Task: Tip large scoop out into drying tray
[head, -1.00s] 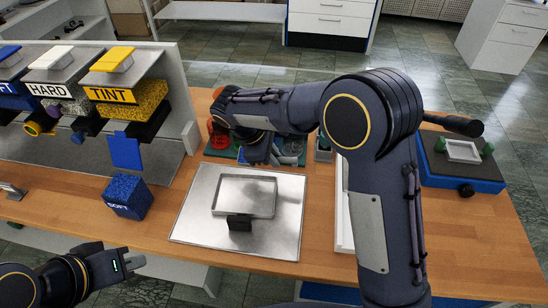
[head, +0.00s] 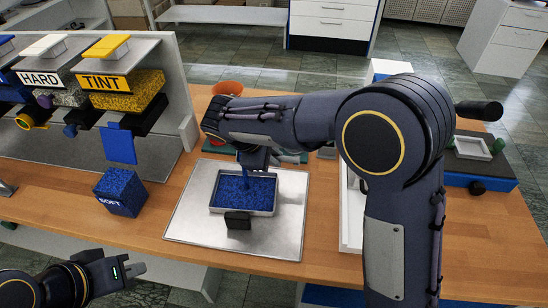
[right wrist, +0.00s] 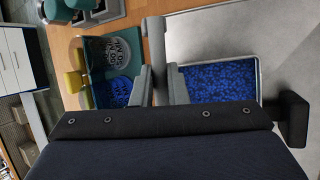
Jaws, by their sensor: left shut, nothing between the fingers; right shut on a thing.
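The drying tray (head: 258,213) sits on the steel plate, and blue granules spread over its floor. My right gripper (head: 256,160) is just above its back edge, and a blue stream shows between gripper and tray. In the right wrist view my right gripper (right wrist: 160,80) is shut on a grey bar (right wrist: 156,40), apparently the large scoop's handle. The scoop's bowl is mostly hidden, so I cannot tell how much is left in it. The blue-filled tray (right wrist: 259,78) shows right of the fingers there. My left gripper (head: 128,270) is shut and empty at lower left, away from the tray.
The steel plate (head: 190,228) lies on the wooden bench. A blue SOFT box (head: 121,192) stands left of it, below the HARD and TINT hoppers (head: 128,88). An orange bowl (head: 228,88) is behind my right arm. A blue-based press (head: 478,165) stands at right.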

